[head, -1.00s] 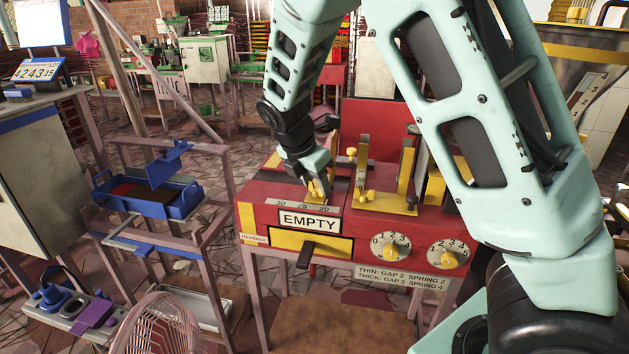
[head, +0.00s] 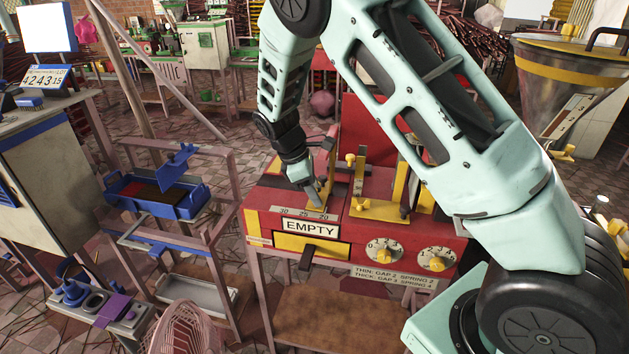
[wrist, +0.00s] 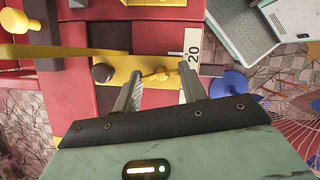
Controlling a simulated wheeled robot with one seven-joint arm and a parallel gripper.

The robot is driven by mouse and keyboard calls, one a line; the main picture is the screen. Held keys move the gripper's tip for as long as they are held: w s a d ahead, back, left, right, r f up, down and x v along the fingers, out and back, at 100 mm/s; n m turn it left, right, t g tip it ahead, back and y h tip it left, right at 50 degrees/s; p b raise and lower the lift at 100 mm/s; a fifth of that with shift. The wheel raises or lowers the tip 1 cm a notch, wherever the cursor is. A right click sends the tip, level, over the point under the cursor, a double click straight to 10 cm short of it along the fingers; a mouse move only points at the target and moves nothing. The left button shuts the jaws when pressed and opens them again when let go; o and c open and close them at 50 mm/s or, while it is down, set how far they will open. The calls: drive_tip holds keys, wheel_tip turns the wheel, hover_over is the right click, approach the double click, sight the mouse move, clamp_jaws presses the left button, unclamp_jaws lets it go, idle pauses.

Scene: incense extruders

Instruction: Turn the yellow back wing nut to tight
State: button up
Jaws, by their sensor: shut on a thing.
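The red machine (head: 290,262) stands in the middle of the head view, with an EMPTY sign and a scale marked 30, 25, 20 along its top front edge. My gripper (head: 316,194) points down at its top left, behind the scale. In the wrist view my gripper (wrist: 160,86) has a finger on each side of a yellow wing nut (wrist: 160,75) and is shut on it. The wing nut sits beside the 20 mark (wrist: 193,54). In the head view the fingers mostly hide it, so its angle is hard to read there.
Another yellow wing nut (head: 363,205) and a yellow upright plate (head: 405,192) stand to the right on the machine. Two dials, one of them the left dial (head: 384,250), are on its front. A blue tray (head: 160,195) on a stand is at left; a hopper (head: 565,75) is at right.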

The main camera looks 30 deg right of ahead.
drive_tip(key=m+p, duration=0.1)
drive_tip(key=m+g+y+p, duration=0.1)
drive_tip(key=m, duration=0.1)
drive_tip(key=shift+w+d+r+m, duration=0.1)
drive_tip(key=shift+r+m, duration=0.05)
drive_tip(key=shift+m, duration=0.15)
drive_tip(key=shift+m+g+y+p, duration=0.4)
drive_tip(key=shift+m+p, duration=0.1)
drive_tip(key=shift+m, duration=0.9)
drive_tip(key=o, duration=1)
drive_tip(key=b+v, duration=0.1)
drive_tip(key=v, duration=1.6)
drive_tip(key=shift+w+d+r+b, duration=0.1)
drive_tip(key=shift+w+b, duration=0.05)
drive_tip(key=shift+b, duration=0.2)
